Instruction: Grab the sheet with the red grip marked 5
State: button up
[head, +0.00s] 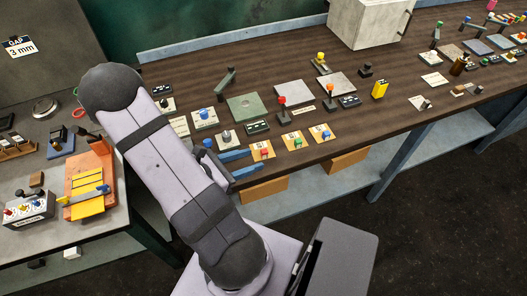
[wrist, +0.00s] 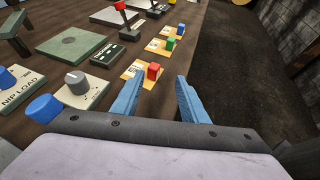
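A small orange-tan sheet with a red grip (head: 265,152) lies near the front edge of the bench. In the wrist view, the red grip (wrist: 154,71) stands upright just ahead of the fingertips, nearer the left finger. Any number on it is too small to read. My gripper (head: 256,161) is open, its two blue fingers apart with nothing between them. In the wrist view, my gripper (wrist: 160,77) points at the red-grip sheet, which lies partly behind the left finger. Similar sheets with a green grip (wrist: 170,44) and a blue grip (wrist: 181,29) lie beyond it in a row.
A grey knob panel (wrist: 78,84) and blue knob (wrist: 44,107) stand left of the fingers. A green plate (head: 245,106) and red-topped lever (head: 282,101) stand behind the sheets. The bench edge drops to open floor (wrist: 240,70) on the right.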

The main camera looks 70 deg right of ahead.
aim_at(263, 152)
jog(key=shift+w+d+n+h, duration=0.15)
jog(key=shift+d+n+h, duration=0.15)
jog(key=shift+d+n, duration=0.15)
jog(key=shift+p+x, duration=1.45)
jog(key=shift+x, duration=2.25)
jog(key=shift+w, duration=0.15)
jog(key=shift+c, duration=0.6)
grip_shut()
